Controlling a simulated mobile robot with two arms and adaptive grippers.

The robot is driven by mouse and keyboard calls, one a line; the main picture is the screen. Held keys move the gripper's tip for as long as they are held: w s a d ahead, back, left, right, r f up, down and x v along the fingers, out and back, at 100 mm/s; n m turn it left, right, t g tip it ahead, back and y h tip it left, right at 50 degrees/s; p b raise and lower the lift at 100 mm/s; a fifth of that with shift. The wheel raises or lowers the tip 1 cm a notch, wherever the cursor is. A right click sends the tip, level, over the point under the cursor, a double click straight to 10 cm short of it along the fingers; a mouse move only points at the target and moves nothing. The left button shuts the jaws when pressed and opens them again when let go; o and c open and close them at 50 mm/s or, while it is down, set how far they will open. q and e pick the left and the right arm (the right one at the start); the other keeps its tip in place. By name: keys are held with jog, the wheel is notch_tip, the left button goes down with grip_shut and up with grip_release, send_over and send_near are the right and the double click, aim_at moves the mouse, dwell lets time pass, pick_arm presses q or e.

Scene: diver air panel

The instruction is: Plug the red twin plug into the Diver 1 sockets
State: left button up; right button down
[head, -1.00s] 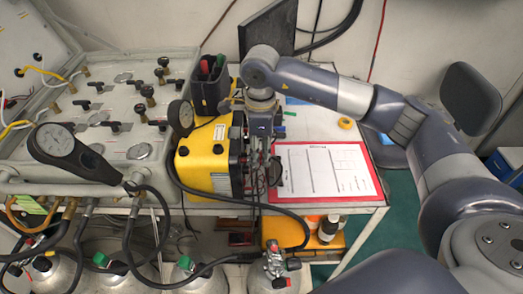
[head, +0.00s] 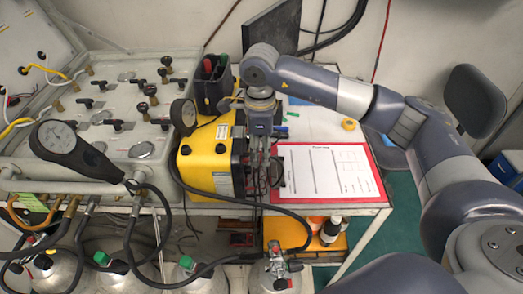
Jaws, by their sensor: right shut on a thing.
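My right gripper (head: 262,166) points down beside the right face of the yellow unit (head: 203,160). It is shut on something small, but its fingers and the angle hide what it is. The red twin plug cannot be made out clearly. The Diver 1 sockets cannot be made out either; the unit's right face is dark and partly covered by my gripper. My left gripper is not in view.
A red clipboard (head: 379,190) with a white sheet lies right of the gripper on the white table. A black pen holder (head: 212,92) stands behind the unit. A valve panel (head: 112,112) with a dark gauge (head: 70,145) fills the left. Hoses and cylinders are below.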

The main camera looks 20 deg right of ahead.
jog(key=shift+w+a, duration=0.1)
jog(key=shift+a, duration=0.2)
dwell(0.4)
jog(key=c, duration=1.2)
grip_release()
jog(key=shift+a, duration=0.1)
jog(key=shift+r, duration=0.15)
notch_tip(320, 180, up, 12)
jog(key=shift+f, duration=0.15)
